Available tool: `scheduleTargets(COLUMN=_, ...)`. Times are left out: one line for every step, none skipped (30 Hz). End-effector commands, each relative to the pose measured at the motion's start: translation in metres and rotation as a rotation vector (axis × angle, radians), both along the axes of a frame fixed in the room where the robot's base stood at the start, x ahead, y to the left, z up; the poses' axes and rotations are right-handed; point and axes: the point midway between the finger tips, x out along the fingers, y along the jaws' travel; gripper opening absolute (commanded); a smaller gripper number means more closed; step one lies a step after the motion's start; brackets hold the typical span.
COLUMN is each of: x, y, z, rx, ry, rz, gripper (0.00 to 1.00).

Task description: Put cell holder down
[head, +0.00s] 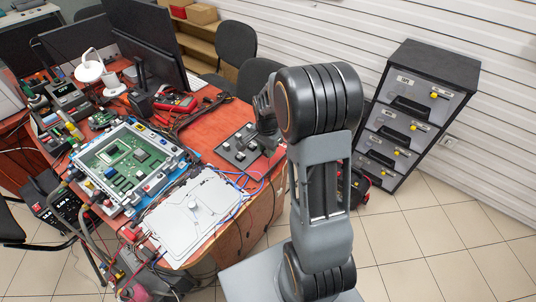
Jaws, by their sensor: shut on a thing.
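The fingertips are small, dark and partly hidden.
A green circuit board (129,162) in a blue-edged frame is to the left. Monitors (148,42) stand behind. A drawer cabinet (421,112) stands right, with open floor before it.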

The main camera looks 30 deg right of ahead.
Motion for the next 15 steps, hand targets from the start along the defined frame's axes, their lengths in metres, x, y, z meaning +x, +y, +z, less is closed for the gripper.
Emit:
scheduleTargets(x=0.001, y=-0.002, z=-0.003, rx=0.0, ry=0.001, rz=-0.001, gripper=0.08)
scheduleTargets(x=0.002, y=-0.002, z=-0.004, rx=0.0, ry=0.0, rz=-0.001, gripper=0.08)
scheduleTargets(x=0.003, y=-0.003, z=-0.004, rx=0.0, ry=0.0, rz=-0.001, gripper=0.08)
scheduleTargets(x=0.003, y=-0.003, z=-0.005, rx=0.0, ry=-0.001, rz=-0.001, gripper=0.08)
scheduleTargets(x=0.004, y=-0.003, z=-0.005, rx=0.0, ry=-0.001, rz=-0.001, gripper=0.08)
scheduleTargets(x=0.004, y=-0.004, z=-0.007, rx=0.0, ry=0.0, rz=-0.001, gripper=0.08)
scheduleTargets(x=0.005, y=-0.005, z=-0.009, rx=0.0, ry=0.0, rz=-0.001, gripper=0.08)
scheduleTargets(x=0.006, y=-0.006, z=-0.011, rx=0.0, ry=0.001, rz=-0.002, gripper=0.08)
scheduleTargets(x=0.007, y=-0.007, z=-0.015, rx=0.0, ry=0.001, rz=-0.002, gripper=0.08)
scheduleTargets(x=0.007, y=-0.006, z=-0.019, rx=0.0, ry=0.002, rz=-0.001, gripper=0.08)
scheduleTargets(x=0.007, y=-0.006, z=-0.023, rx=0.001, ry=0.004, rz=-0.001, gripper=0.08)
scheduleTargets(x=0.007, y=-0.006, z=-0.029, rx=0.001, ry=0.003, rz=-0.001, gripper=0.08)
scheduleTargets(x=0.007, y=-0.006, z=-0.032, rx=0.0, ry=0.002, rz=-0.001, gripper=0.08)
scheduleTargets(x=0.007, y=-0.006, z=-0.036, rx=0.001, ry=0.003, rz=-0.001, gripper=0.08)
scheduleTargets(x=0.007, y=-0.006, z=-0.04, rx=0.0, ry=0.001, rz=-0.001, gripper=0.08)
